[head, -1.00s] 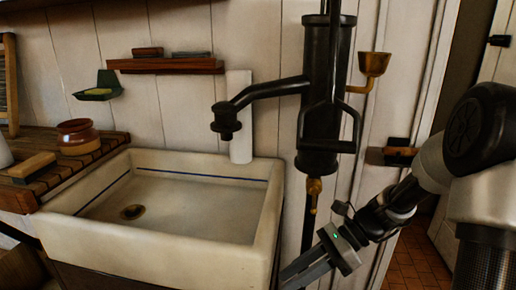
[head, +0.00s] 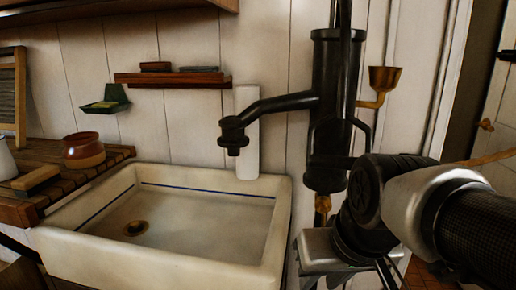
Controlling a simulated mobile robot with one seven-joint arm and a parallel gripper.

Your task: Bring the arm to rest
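My arm (head: 440,215) comes in from the right edge of the head view and reaches in front of the lower part of the black hand pump. It is bent, with a dark joint in front of the pump's base. Below that joint, to the right of the sink, part of a grey and black piece of the arm's end shows at the bottom edge. My gripper's fingertips are not clearly visible, so whether it is open or shut does not show.
A cream sink (head: 190,215) with a brass drain stands at the lower left. The black pump (head: 332,100) and its spout are above its right end. A slatted wooden drainboard (head: 105,165) holds a brown pot (head: 84,152) and a brush (head: 36,178). A wall shelf (head: 172,79) hangs behind.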

